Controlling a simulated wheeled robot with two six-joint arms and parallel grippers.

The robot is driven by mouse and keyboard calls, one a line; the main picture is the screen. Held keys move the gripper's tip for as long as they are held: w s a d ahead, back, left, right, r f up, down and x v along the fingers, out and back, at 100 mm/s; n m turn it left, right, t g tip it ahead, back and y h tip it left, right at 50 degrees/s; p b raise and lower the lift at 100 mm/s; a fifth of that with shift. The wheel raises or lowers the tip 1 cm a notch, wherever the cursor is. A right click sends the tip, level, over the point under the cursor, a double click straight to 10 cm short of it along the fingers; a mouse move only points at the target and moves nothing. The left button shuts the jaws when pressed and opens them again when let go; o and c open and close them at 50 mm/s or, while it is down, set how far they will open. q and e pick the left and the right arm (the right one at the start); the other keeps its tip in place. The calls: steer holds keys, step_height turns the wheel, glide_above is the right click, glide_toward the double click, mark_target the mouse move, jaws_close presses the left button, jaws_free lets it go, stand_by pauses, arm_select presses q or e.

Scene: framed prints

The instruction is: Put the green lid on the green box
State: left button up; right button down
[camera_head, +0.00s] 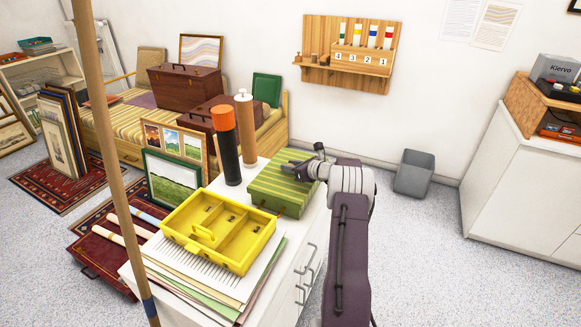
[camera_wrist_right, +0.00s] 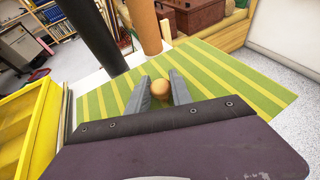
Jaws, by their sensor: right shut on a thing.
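The green lid (camera_head: 268,182) has yellow-green stripes, and a round wooden knob (camera_wrist_right: 160,88) stands on it in the right wrist view. In the head view it lies over the green box (camera_head: 284,206), whose darker side shows below it at the white cabinet's far end. I cannot tell whether the lid is fully seated. My right gripper (camera_head: 300,165) is above the lid, shut on its knob. In the right wrist view its two grey fingers (camera_wrist_right: 160,92) stand on either side of the knob. My left gripper is not in view.
A yellow divided tray (camera_head: 257,262) sits on papers on the white cabinet (camera_head: 280,300). Black-and-orange (camera_head: 227,145) and brown (camera_head: 245,125) cylinders stand just beyond the lid. A wooden pole (camera_head: 108,150) crosses the left side. Floor right of the cabinet is mostly clear, with a grey bin (camera_head: 414,173).

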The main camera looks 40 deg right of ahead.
steer(key=shift+f, duration=0.4)
steer(key=c, duration=1.1)
jaws_free()
steer(key=shift+c, duration=0.2)
steer(key=shift+r, duration=0.2)
steer(key=shift+r+p, duration=0.45)
steer(key=shift+r, duration=0.1)
step_height(320, 180, up, 4)
steer(key=p, duration=0.1)
glide_above(312, 186)
steer(key=shift+r, duration=0.2)
